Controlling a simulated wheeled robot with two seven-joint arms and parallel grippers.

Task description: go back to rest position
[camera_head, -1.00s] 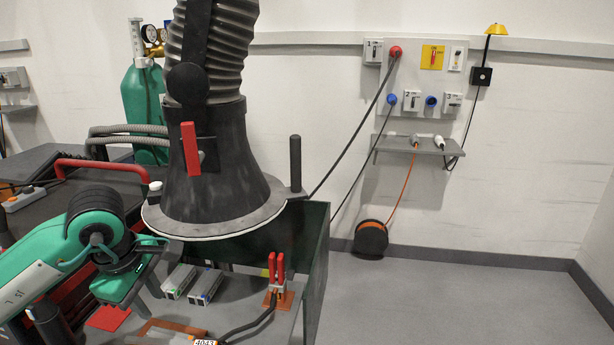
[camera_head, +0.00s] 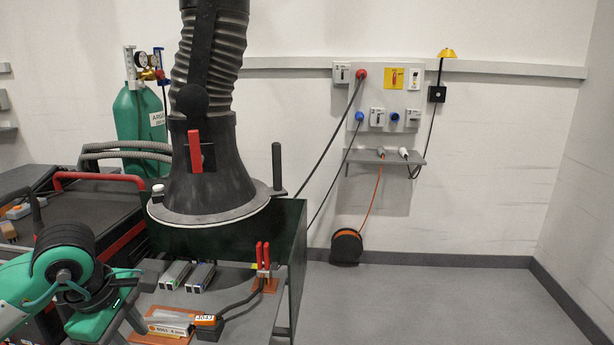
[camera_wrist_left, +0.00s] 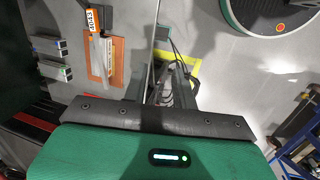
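My left arm comes in from the left in the head view, with its green and black wrist low in the picture. Its gripper (camera_head: 132,312) is beside the orange tray, near the grey work table (camera_head: 240,305). In the left wrist view the dark gripper fingers (camera_wrist_left: 165,88) point away from the camera over the floor. My right arm and gripper are in neither view.
A black extraction hood (camera_head: 205,185) hangs over the table. Red-handled clamp (camera_head: 263,262), orange tray (camera_head: 160,338), 4043-labelled item (camera_head: 206,321) and two small boxes (camera_head: 188,275) lie on the table. A green gas cylinder (camera_head: 138,125) stands behind. Floor at right (camera_head: 430,305) is clear.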

